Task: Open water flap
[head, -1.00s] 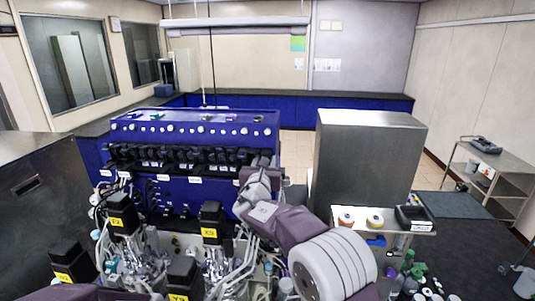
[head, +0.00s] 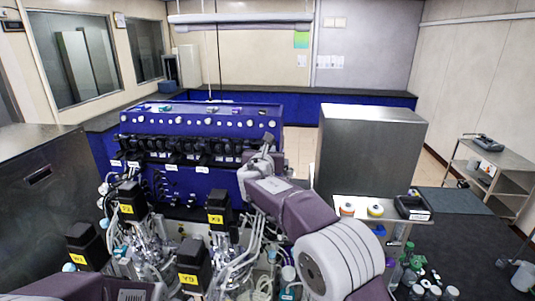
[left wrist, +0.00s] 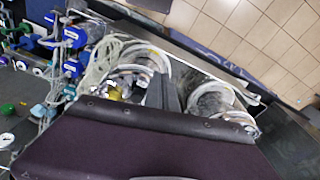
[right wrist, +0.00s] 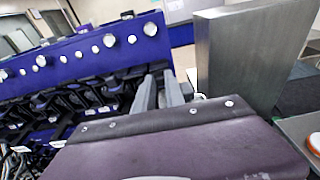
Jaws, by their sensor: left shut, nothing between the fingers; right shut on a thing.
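A blue console (head: 190,178) has a row of black pump-like heads (head: 180,148) with small white tags below. I cannot tell which part is the water flap. My right gripper (head: 266,142) is at the right end of this row. In the right wrist view its two grey fingers (right wrist: 160,90) stand close together by the console's right end. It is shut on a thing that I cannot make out. My left gripper (left wrist: 163,95) shows in the left wrist view, shut and empty, above the glass vessels (left wrist: 215,103). Its fingertips are not visible in the head view.
Yellow-labelled black motors (head: 218,207), tubes and glassware crowd the front. A steel cabinet (head: 372,150) stands right of the console. A side table (head: 350,222) holds round containers. Bottles (head: 410,272) stand at the lower right.

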